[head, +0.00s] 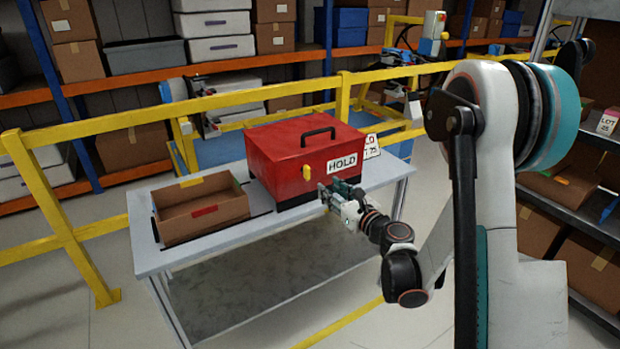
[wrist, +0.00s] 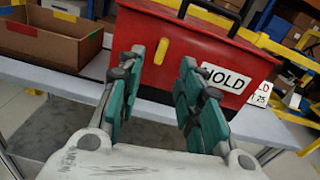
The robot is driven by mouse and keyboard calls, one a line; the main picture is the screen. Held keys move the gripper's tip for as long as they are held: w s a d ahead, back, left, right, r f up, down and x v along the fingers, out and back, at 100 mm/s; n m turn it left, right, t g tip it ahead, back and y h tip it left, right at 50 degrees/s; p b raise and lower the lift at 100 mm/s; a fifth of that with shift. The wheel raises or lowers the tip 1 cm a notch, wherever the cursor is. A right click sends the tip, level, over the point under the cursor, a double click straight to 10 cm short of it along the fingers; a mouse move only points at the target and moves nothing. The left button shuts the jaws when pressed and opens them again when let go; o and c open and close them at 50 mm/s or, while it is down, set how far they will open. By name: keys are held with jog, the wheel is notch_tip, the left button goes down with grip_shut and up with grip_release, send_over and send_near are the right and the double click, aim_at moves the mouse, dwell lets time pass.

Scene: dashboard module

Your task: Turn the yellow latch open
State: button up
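The yellow latch (head: 307,173) is a small upright tab on the front face of the red box (head: 275,165). In the wrist view the latch (wrist: 162,51) stands nearly vertical, slightly tilted, beyond the fingertips and between them. The red box has a black handle on its lid and a white HOLD label (head: 342,163) right of the latch. My gripper (head: 335,190) is in front of the box, right of and below the latch in the head view. In the wrist view its two teal-padded fingers (wrist: 162,72) are spread apart with nothing between them. The latch is apart from the fingers.
An open cardboard box (head: 200,226) stands left of the red box on the grey table (head: 250,228). A white lot card (head: 372,146) stands right of the red box. A yellow railing (head: 60,243) runs behind the table. The space before the table is free.

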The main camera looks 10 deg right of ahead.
aim_at(309, 171)
jog(key=shift+m, duration=0.6)
jog(key=x, duration=1.1)
jog(key=shift+w+d+f, duration=0.25)
jog(key=shift+w+f, duration=0.15)
jog(key=shift+w, duration=0.1)
jog(key=shift+w+a+r, duration=0.1)
jog(key=shift+w+a, duration=0.1)
jog(key=shift+w, duration=0.5)
grip_shut()
